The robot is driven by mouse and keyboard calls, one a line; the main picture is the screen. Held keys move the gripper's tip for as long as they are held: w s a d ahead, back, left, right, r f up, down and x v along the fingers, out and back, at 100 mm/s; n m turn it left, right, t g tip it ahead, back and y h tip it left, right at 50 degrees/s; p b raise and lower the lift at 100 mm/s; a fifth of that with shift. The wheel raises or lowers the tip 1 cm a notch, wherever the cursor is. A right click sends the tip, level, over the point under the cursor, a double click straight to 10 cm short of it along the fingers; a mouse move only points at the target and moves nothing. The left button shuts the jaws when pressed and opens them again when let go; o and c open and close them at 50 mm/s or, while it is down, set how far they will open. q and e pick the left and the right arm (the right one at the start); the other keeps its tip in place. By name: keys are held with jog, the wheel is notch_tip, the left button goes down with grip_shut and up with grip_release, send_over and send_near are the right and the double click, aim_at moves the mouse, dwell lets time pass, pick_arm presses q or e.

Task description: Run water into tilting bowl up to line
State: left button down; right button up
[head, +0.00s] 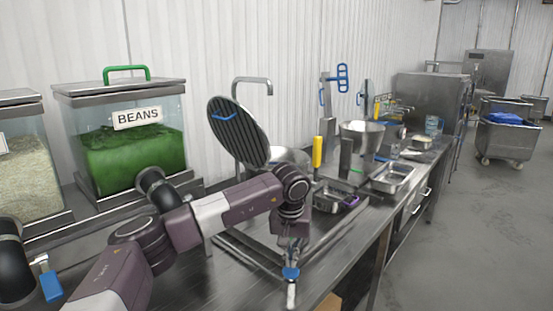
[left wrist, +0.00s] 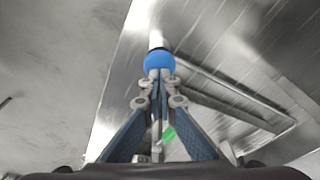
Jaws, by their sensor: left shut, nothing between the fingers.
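A second, conical steel bowl (head: 362,133) stands farther right; I cannot tell which is the tilting bowl. A bent steel spout (head: 252,81) rises behind the disc. No water stream or fill line can be made out. My left gripper (head: 291,266) points down near the counter's front edge, fingers shut. In the left wrist view its fingertips (left wrist: 159,80) meet at a blue ball-like part (left wrist: 159,62) with a pale end.
A bin of green beans (head: 133,148) and a bin of pale grains (head: 22,175) stand at the left.

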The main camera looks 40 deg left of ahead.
aim_at(291, 271)
pick_arm(q)
jog(key=shift+f, duration=0.3)
jog(key=shift+f+b, duration=0.8)
jog(key=shift+f, duration=0.3)
jog(key=shift+s+f, duration=0.1)
jog(key=shift+f, duration=0.1)
dwell(1.2)
dwell(1.6)
dwell(1.8)
